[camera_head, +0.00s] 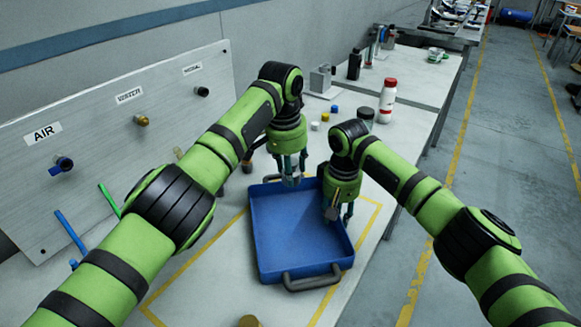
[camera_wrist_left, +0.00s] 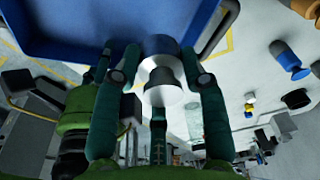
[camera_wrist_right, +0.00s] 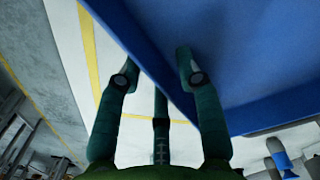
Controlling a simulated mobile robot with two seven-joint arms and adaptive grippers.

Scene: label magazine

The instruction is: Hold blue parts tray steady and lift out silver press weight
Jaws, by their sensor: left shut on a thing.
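The blue parts tray (camera_head: 285,228) lies on the white bench, with a grey handle on its near side. My left gripper (camera_head: 291,180) is at the tray's far side, shut on the silver press weight (camera_wrist_left: 162,82). The weight is a shiny stepped cylinder between the fingers in the left wrist view; in the head view the fingers mostly hide it. I cannot tell its exact height over the tray. My right gripper (camera_head: 338,216) is at the tray's right wall. In the right wrist view its fingers are apart, one on each side of the blue wall (camera_wrist_right: 150,60).
A white bottle with a red cap (camera_head: 387,101) and a dark-lidded jar (camera_head: 366,115) stand behind the tray. Small blue and yellow caps lie nearby. A panel labelled AIR, WATER (camera_head: 100,150) stands at the left. Yellow tape outlines the tray's area.

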